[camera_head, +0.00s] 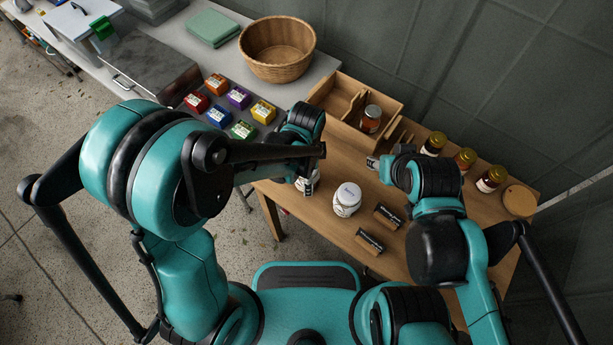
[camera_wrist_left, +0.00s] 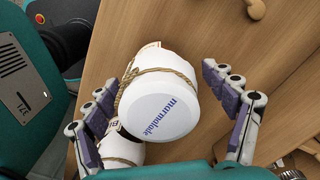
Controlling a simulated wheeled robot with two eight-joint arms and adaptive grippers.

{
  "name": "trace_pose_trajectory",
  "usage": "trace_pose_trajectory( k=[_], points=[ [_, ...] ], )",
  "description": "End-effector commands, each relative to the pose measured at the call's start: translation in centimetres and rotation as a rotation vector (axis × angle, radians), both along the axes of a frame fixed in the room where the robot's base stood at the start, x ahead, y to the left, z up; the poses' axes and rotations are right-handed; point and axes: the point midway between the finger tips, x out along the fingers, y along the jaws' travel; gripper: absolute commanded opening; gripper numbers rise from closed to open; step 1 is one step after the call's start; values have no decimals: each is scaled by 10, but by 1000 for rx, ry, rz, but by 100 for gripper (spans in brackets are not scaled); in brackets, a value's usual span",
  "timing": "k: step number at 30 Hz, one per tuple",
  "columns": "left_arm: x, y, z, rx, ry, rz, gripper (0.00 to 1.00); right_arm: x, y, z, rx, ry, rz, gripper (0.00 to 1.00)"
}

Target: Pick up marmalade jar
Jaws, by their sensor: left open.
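The marmalade jar (camera_wrist_left: 158,110) has a white lid with blue "marmalade" lettering and twine around it. It lies between the spread fingers of my open left gripper (camera_wrist_left: 158,78), with a visible gap on the right side. In the head view the jar (camera_head: 308,184) shows partly below my left gripper (camera_head: 303,172), which hides much of it. Another white-lidded jar (camera_head: 347,200) stands just to its right; its label shows partly behind the marmalade jar in the wrist view (camera_wrist_left: 122,148). My right gripper (camera_head: 374,163) is above the table; its fingers are too small to read.
A wooden crate (camera_head: 345,128) holding an amber jar (camera_head: 371,118) is behind. Several dark jars (camera_head: 463,160) line the back right. Small coloured boxes (camera_head: 238,97) and a wicker basket (camera_head: 278,50) are on the grey counter.

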Motion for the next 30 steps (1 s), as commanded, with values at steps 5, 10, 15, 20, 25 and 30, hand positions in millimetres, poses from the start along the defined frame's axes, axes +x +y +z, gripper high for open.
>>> trace_pose_trajectory(
  k=[5,10,15,20,25,30],
  points=[
    [0,0,1,0,0,0,84,0,0,1,0,0,0,40],
    [0,0,1,0,0,0,42,0,0,1,0,0,0,40],
    [0,0,1,0,0,0,12,0,0,1,0,0,0,40],
    [0,0,2,0,0,0,12,0,0,2,0,0,0,40],
    [0,0,21,0,0,0,12,0,0,12,0,0,0,40],
    [0,0,58,0,0,0,12,0,0,30,0,0,0,40]
  ],
)
